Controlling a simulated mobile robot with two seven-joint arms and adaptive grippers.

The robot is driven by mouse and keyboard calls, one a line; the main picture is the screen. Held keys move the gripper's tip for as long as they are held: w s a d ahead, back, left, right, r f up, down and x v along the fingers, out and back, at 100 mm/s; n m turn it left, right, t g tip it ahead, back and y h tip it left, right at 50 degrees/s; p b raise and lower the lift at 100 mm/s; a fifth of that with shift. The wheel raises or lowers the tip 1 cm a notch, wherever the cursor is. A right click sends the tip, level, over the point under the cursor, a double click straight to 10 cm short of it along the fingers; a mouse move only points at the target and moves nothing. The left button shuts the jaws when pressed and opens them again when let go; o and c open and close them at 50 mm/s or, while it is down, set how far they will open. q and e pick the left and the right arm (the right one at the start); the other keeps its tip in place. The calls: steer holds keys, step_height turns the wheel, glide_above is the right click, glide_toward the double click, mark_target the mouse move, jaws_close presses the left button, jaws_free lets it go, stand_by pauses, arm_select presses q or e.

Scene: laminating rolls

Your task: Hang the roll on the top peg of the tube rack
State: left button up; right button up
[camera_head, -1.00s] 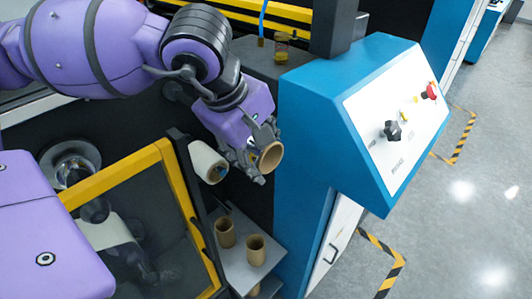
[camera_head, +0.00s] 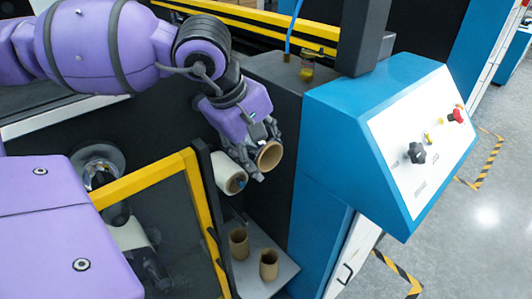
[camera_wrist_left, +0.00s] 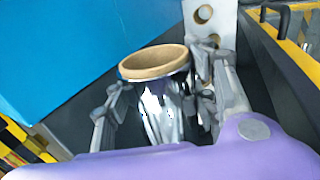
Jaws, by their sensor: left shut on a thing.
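My left gripper (camera_head: 262,158) is shut on a roll (camera_head: 270,155), whose open brown cardboard end faces the head camera. In the left wrist view the gripper (camera_wrist_left: 160,105) has a finger on each side of the roll (camera_wrist_left: 158,110); its body looks shiny and silvery below the brown rim. The roll is tilted and held in the air, left of the blue cabinet. Below it, a grey shelf-like plate (camera_head: 285,272) carries brown tubes (camera_head: 238,243); this may be the tube rack, but I cannot make out its top peg. My right gripper is not in view.
A white roll (camera_head: 229,172) sits just left of the held roll. A yellow-framed clear door (camera_head: 150,175) stands to the left. The blue cabinet (camera_head: 335,110), with knobs on its panel, is close on the right. Open floor lies beyond it.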

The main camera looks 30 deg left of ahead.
arm_select(q)
steer(key=shift+w+a, duration=0.95)
steer(key=shift+a, duration=1.35)
steer(key=shift+w+a, duration=0.95)
steer(key=shift+a, duration=1.4)
steer(key=shift+w+a, duration=0.95)
steer(key=shift+a, duration=1.35)
steer(key=o, duration=1.5)
steer(key=shift+c, duration=0.2)
steer(key=v, duration=1.2)
